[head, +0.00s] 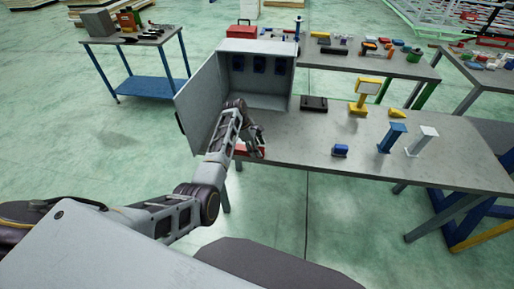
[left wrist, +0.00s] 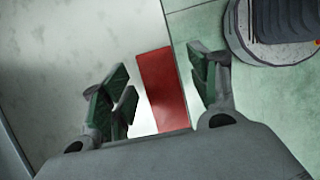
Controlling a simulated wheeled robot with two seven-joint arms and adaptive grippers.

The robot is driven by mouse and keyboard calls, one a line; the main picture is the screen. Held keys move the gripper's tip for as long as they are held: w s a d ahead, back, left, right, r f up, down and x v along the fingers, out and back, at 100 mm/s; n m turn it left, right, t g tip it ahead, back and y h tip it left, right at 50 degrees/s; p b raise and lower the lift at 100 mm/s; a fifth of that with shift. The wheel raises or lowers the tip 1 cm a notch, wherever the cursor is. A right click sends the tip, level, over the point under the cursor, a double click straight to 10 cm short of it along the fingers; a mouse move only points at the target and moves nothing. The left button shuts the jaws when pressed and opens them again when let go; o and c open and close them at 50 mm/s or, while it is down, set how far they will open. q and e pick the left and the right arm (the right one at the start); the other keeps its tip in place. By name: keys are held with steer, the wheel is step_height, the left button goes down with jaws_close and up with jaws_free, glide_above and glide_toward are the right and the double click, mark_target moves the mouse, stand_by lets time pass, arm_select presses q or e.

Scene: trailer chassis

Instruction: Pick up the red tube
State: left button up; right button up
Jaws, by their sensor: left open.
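The red tube (head: 240,149) lies at the near left edge of the grey table, partly hidden by my left gripper in the head view. In the left wrist view it appears as a flat-looking red bar (left wrist: 160,88), slightly tilted. My left gripper (head: 256,145) is open above it, pointing down. In the left wrist view the fingers (left wrist: 158,75) are apart, one on each side of the red tube. A gap shows between the tube and the left fingers. I cannot tell how high the fingertips are above it. My right gripper is not in view.
A grey cabinet (head: 268,98) with its door (head: 203,105) open leftward stands just behind my left gripper. A small blue block (head: 340,150), a blue post (head: 391,137), a white post (head: 422,140) and a yellow stand (head: 358,105) are farther right. Floor lies beyond the table's near edge.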

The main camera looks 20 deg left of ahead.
arm_select(q)
steer(key=v, duration=1.2)
stand_by(0.3)
stand_by(0.3)
